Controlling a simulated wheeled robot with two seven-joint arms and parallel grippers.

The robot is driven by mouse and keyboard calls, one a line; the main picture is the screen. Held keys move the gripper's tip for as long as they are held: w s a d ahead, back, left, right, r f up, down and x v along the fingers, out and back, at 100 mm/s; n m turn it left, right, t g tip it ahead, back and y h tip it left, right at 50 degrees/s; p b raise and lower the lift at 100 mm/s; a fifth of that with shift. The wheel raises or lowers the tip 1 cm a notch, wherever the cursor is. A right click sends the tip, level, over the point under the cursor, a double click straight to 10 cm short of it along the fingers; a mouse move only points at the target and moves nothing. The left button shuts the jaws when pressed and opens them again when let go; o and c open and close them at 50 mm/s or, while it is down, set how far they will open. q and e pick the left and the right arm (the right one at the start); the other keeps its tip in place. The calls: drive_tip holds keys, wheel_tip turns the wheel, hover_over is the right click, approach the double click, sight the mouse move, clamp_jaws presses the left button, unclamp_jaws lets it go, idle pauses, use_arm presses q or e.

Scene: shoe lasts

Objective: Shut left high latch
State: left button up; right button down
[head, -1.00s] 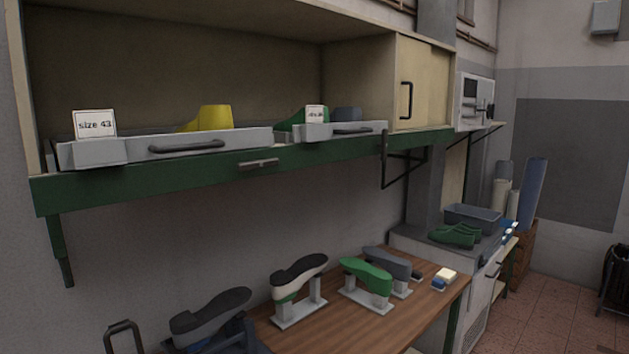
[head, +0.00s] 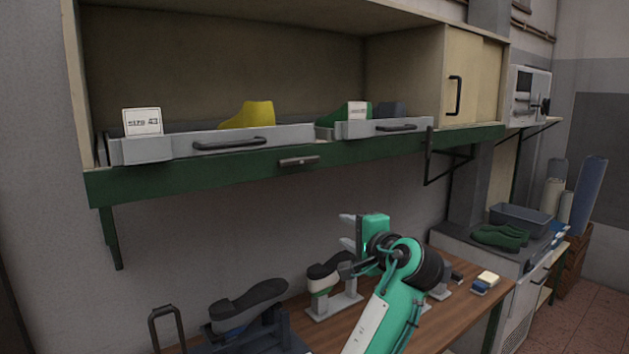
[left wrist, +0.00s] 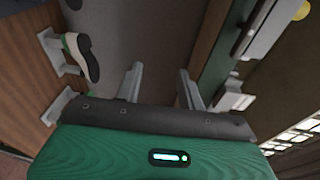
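A small grey metal latch (head: 298,160) sits on the front of the green shelf edge (head: 240,171), between and below the two drawer trays. Its bar lies nearly level, with a slight tilt. My left gripper (head: 347,231) is open and empty, below and to the right of the latch, clear of the shelf and above the workbench. In the left wrist view its two fingers (left wrist: 159,80) stand apart with nothing between them. I cannot clearly make out the latch in that view. My right gripper is not in view.
Grey trays (head: 250,140) with dark handles stand on the shelf. Below, shoe lasts on stands (head: 245,305) line the wooden bench (head: 470,292). A black bracket (head: 428,165) hangs under the shelf at right. The wall space below the latch is free.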

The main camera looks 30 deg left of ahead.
use_arm(q)
drive_tip(key=n+g+y, duration=0.2)
approach(301, 162)
drive_tip(key=v, duration=0.5)
drive_tip(key=p+x, duration=0.7)
drive_tip(key=x, duration=0.5)
drive_tip(key=shift+w+a+r, duration=0.1)
drive_tip(key=shift+w+a, duration=0.05)
drive_tip(key=shift+a, duration=0.05)
drive_tip(key=shift+w+a+p, duration=0.25)
drive_tip(key=shift+a+p, duration=0.05)
drive_tip(key=shift+a, duration=0.2)
clamp_jaws()
